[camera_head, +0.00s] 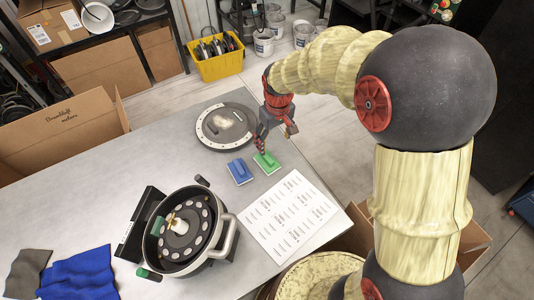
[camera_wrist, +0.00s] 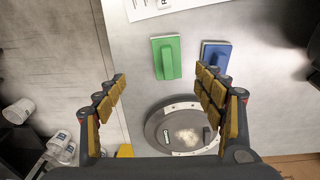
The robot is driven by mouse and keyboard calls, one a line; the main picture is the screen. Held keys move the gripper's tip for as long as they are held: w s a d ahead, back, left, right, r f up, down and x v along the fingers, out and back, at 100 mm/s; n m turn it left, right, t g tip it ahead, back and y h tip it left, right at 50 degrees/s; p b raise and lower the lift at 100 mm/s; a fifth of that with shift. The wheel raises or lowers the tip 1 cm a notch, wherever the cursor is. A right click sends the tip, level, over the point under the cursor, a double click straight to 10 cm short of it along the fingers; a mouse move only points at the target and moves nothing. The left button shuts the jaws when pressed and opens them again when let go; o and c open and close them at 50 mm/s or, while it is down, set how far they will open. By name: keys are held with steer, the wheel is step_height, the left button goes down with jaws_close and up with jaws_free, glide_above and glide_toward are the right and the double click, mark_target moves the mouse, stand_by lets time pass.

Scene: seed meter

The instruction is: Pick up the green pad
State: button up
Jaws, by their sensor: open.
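The green pad (camera_head: 267,162) lies flat on the grey table near its far right edge, with a raised grip on top. It also shows in the wrist view (camera_wrist: 166,57), ahead of and between the fingers. My gripper (camera_head: 268,140) is above the table just behind the green pad in the head view. In the wrist view my gripper (camera_wrist: 161,88) has its two padded fingers wide apart with nothing between them. The blue pad (camera_head: 240,171) lies just left of the green one, and right of it in the wrist view (camera_wrist: 215,55).
A round grey lid (camera_head: 226,126) lies behind the pads. A printed sheet (camera_head: 289,217) lies in front of them. The seed meter (camera_head: 190,230) with its handle stands at the table's front. Blue cloth (camera_head: 80,275) lies at front left. A yellow bin (camera_head: 218,65) is on the floor beyond.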

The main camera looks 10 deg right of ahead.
steer(key=g+p, duration=0.1)
steer(key=p, duration=0.1)
glide_above(267, 156)
steer(key=shift+n, duration=0.4)
step_height(267, 156, down, 5)
steer(key=shift+r, duration=0.15)
step_height(267, 156, down, 8)
steer(key=shift+s+f+b, duration=0.1)
steer(key=shift+f+b, duration=0.15)
steer(key=shift+b, duration=0.55)
steer(key=shift+c, duration=1)
steer(key=c, duration=1.1)
steer(key=shift+r, duration=0.1)
